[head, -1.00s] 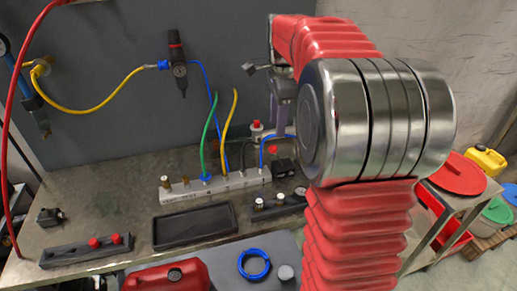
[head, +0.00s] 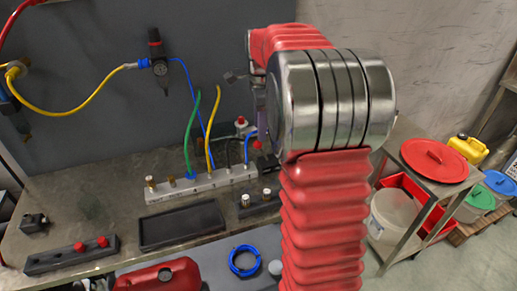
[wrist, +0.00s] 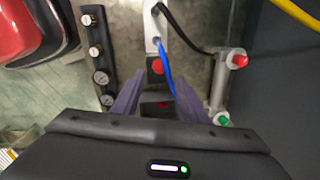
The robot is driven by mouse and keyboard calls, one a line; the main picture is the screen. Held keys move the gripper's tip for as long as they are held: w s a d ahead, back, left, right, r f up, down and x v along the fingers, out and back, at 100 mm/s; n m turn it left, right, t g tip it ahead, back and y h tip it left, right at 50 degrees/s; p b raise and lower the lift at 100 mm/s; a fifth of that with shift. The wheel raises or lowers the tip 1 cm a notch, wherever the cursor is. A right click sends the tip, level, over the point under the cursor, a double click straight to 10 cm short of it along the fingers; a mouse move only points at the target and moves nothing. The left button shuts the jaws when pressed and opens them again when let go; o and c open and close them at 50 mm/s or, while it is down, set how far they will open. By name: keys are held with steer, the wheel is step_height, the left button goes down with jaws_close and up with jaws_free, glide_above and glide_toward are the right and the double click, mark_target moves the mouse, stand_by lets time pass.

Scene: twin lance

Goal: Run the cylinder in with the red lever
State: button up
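My gripper (wrist: 159,86) is open in the wrist view, its two purple fingers apart. One purple finger also shows in the head view beside my arm. Between and beyond the fingertips is a black block with a red part (wrist: 157,66), which looks like the red lever. A second black block with a small red mark (wrist: 162,104) lies between the fingers, and whether they touch it I cannot tell. The cylinder (wrist: 220,88) is a grey body right of the fingers, with a red fitting (wrist: 239,60) and a green fitting (wrist: 223,118) at its ends. My arm hides much of this area in the head view.
A blue hose (wrist: 168,70) runs down between the fingers from the white manifold (wrist: 151,25). A black strip of gauges and knobs (wrist: 95,50) lies to the left.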

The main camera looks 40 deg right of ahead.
mark_target(259, 147)
steer(key=f, duration=0.9)
steer(key=shift+w+d+f, duration=0.2)
steer(key=shift+w+f, duration=0.05)
steer(key=shift+w, duration=0.1)
steer(key=shift+c, duration=0.6)
jaws_close()
steer(key=shift+a, duration=0.15)
steer(key=shift+w+r, duration=0.1)
